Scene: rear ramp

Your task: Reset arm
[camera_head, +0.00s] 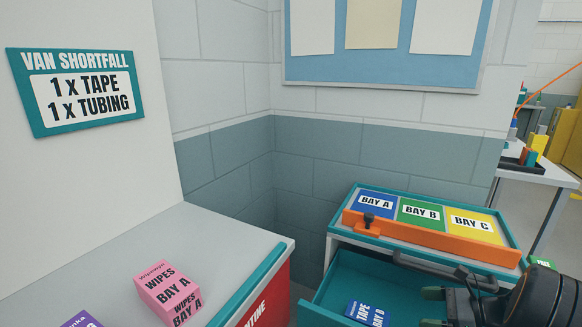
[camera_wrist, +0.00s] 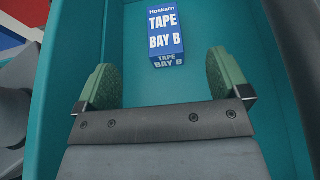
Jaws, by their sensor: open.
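My gripper (camera_head: 434,307) is at the lower right of the head view, over the open teal drawer (camera_head: 345,283). In the wrist view my gripper (camera_wrist: 162,84) has its two green fingers wide apart with nothing between them. A blue box marked "TAPE BAY B" (camera_wrist: 152,33) lies in the drawer just beyond the fingertips, apart from them. The same box (camera_head: 366,313) is partly cut off by the bottom edge of the head view.
The cabinet top holds blue, green and yellow panels (camera_head: 422,214) behind an orange bar (camera_head: 430,240). A pink "WIPES BAY A" box (camera_head: 168,291) and a cut-off purple box (camera_head: 82,320) stand on the left counter (camera_head: 225,240). A wall sign (camera_head: 82,90) reads "1 x TAPE, 1 x TUBING".

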